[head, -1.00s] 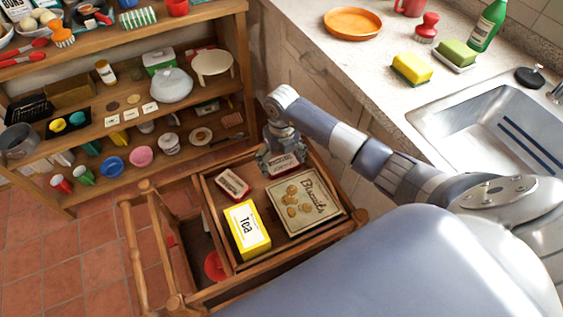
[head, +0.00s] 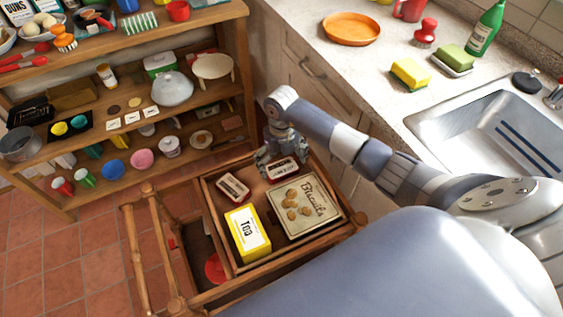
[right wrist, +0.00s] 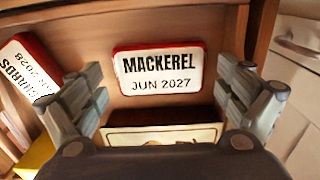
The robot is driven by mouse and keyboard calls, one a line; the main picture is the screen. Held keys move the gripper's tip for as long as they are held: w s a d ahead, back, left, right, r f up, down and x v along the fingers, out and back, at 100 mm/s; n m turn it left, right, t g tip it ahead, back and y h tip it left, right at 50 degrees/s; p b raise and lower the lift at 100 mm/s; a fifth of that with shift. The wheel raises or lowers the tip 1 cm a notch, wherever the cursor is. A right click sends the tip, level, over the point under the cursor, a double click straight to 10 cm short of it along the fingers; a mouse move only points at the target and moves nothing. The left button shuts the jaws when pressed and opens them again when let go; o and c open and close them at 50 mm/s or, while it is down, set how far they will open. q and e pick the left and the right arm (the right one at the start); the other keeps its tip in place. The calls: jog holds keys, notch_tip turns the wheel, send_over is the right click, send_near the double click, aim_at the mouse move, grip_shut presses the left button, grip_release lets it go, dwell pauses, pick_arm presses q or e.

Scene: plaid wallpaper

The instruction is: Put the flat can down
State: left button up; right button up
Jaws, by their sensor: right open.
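The flat can (head: 283,169), a white-labelled red-rimmed tin, lies flat in the wooden tray (head: 262,267) on the cart, at the tray's back right. In the right wrist view the can (right wrist: 158,72) reads MACKEREL JUN 2027. My right gripper (head: 276,155) is just above and behind the can. In the right wrist view its fingers (right wrist: 163,88) are spread wide on either side, with gaps between them and the can. My left gripper is not in view.
A second flat tin (head: 233,187), a yellow tea box (head: 247,232) and a biscuit tin (head: 322,208) share the tray. Loaded shelves (head: 70,153) stand at left; the counter with the sink (head: 490,125) is at right.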

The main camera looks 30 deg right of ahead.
aim_at(282, 167)
notch_tip(282, 167, up, 11)
jog(key=p, duration=0.7)
jog(key=shift+f+p, duration=0.15)
jog(key=shift+p, duration=0.25)
jog(key=shift+s, duration=0.1)
